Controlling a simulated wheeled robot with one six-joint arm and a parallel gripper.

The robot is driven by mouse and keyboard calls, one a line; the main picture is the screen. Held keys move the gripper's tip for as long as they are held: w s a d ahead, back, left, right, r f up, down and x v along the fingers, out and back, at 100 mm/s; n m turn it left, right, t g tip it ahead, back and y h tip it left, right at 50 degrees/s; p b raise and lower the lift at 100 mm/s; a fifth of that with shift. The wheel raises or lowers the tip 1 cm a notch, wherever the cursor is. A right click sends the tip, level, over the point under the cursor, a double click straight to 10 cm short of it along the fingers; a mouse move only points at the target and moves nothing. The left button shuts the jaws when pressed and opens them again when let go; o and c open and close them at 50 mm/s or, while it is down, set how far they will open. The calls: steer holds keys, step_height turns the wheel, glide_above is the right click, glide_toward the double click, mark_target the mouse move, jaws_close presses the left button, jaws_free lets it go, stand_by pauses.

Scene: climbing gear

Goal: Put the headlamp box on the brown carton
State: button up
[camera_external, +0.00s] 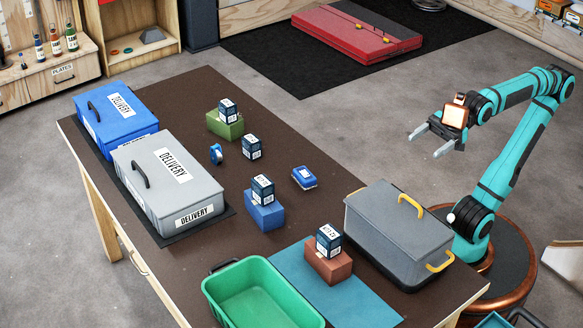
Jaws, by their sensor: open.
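Several small dark-blue boxes with white labels are in view, and I cannot tell from the labels which is the headlamp box. One box (251,147) stands directly on the table. Another box (328,240) sits on the brown carton (328,264), at the front of the table on a teal mat. One box (262,188) is on a blue carton (264,212), and one box (228,110) is on a green carton (225,126). My gripper (430,143) is open and empty, raised at the right, apart from all of them.
A grey lidded bin (398,238) with yellow handles stands at the table's right. A green tub (262,292) is at the front. Grey (165,185) and blue (115,115) delivery boxes stand at left. A blue roll (216,154) and a blue-white item (304,177) lie mid-table.

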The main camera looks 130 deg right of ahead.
steer(key=s, duration=0.1)
steer(key=s+t, duration=0.1)
steer(key=s, duration=0.1)
steer(key=shift+s+a+f+t, duration=0.1)
steer(key=shift+s+f+t, duration=0.2)
steer(key=shift+s, duration=0.1)
